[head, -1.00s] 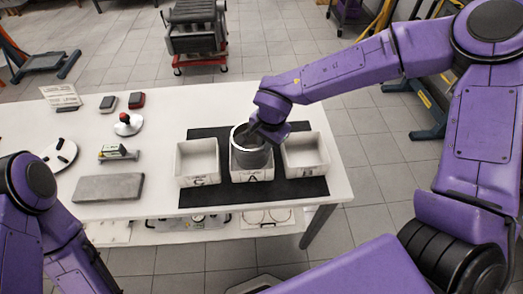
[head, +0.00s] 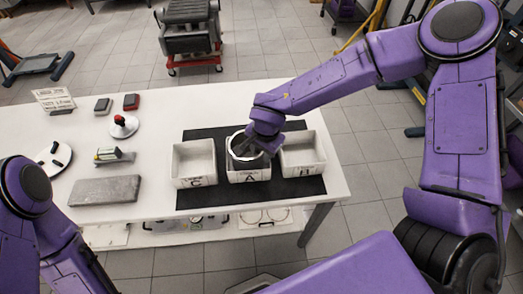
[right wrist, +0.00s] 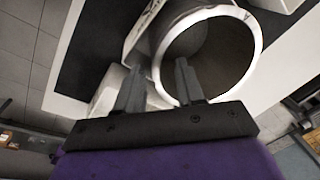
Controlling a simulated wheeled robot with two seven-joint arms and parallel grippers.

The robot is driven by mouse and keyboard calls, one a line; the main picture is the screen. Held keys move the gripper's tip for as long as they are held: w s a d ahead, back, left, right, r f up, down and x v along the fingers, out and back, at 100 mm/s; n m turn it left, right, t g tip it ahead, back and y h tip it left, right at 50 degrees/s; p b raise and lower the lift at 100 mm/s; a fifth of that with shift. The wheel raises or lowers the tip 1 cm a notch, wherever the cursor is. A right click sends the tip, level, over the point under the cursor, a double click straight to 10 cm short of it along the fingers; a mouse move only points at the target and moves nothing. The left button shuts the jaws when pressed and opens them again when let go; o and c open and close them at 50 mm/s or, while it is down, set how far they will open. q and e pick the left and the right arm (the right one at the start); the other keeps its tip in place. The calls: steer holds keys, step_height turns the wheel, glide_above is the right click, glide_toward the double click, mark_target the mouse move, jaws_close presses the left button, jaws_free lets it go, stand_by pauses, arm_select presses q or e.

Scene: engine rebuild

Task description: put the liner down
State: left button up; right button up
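The liner, a grey cylinder with a bright white rim (head: 233,153), sits upright down inside the middle bin, marked A (head: 248,176). In the right wrist view its round mouth and rim (right wrist: 258,42) show close up. My right gripper (head: 257,146) is at the liner's rim; in the wrist view its two fingers (right wrist: 159,76) stand apart, one on each side of the wall, with a gap showing between them. The liner's lower part is hidden by the bin. My left arm shows at the left edge, but its gripper is out of view.
White bins C (head: 195,180) and B (head: 303,170) flank bin A on a black mat (head: 190,200).

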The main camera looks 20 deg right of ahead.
step_height(320, 180, up, 12)
steer(key=s, duration=0.1)
steer(key=shift+s+d, duration=0.2)
steer(key=shift+s, duration=0.2)
